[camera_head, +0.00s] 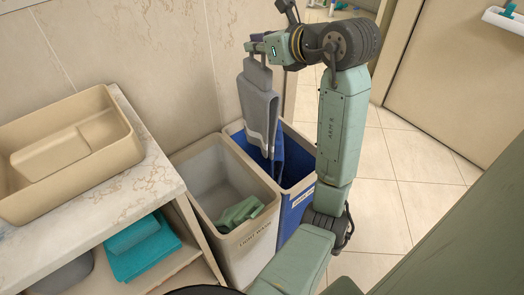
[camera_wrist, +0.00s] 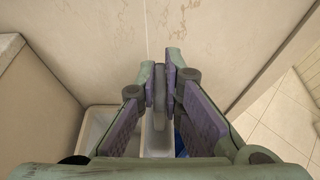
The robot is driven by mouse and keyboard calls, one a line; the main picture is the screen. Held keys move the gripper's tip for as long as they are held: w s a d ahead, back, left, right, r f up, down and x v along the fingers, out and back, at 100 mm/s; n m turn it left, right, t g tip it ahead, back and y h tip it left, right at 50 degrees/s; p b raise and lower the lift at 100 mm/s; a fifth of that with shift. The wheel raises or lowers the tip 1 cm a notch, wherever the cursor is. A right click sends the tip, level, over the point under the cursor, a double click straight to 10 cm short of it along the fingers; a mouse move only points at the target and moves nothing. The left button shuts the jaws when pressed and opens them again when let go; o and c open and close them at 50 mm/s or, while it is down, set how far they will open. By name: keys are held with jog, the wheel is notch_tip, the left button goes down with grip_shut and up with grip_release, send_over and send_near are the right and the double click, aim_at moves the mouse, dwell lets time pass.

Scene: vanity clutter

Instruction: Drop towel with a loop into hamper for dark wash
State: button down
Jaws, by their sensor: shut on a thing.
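My gripper (camera_head: 257,47) is shut on the top of a grey towel (camera_head: 258,100) with a lighter band. The towel hangs down from it, and its lower end overlaps the opening of the blue-lined hamper (camera_head: 299,186) in the head view. I cannot tell from here whether that end is inside or above the rim. The hamper's front label is partly hidden by my arm. In the wrist view the towel (camera_wrist: 160,88) is a narrow grey strip between the fingers (camera_wrist: 161,78). Its loop is not clearly visible.
A pale hamper (camera_head: 252,238) labelled light wash stands directly left of the blue one, with a green cloth (camera_head: 239,214) inside. A stone-topped vanity (camera_head: 130,190) with a beige basin (camera_head: 65,150) and teal towels (camera_head: 140,248) below is at left. The wall is close behind.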

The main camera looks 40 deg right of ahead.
aim_at(258, 137)
notch_tip(258, 137, down, 28)
jog(key=shift+r+p, duration=0.15)
jog(key=shift+p, duration=0.4)
jog(key=shift+f+b, duration=0.5)
jog(key=shift+f, duration=0.1)
jog(key=c, duration=1.7)
grip_release()
jog(key=shift+r+p, duration=0.3)
jog(key=v, duration=0.8)
jog(key=b+v, duration=0.1)
jog(key=v, duration=0.3)
jog(key=shift+s+r, duration=0.1)
jog(key=shift+r, duration=0.25)
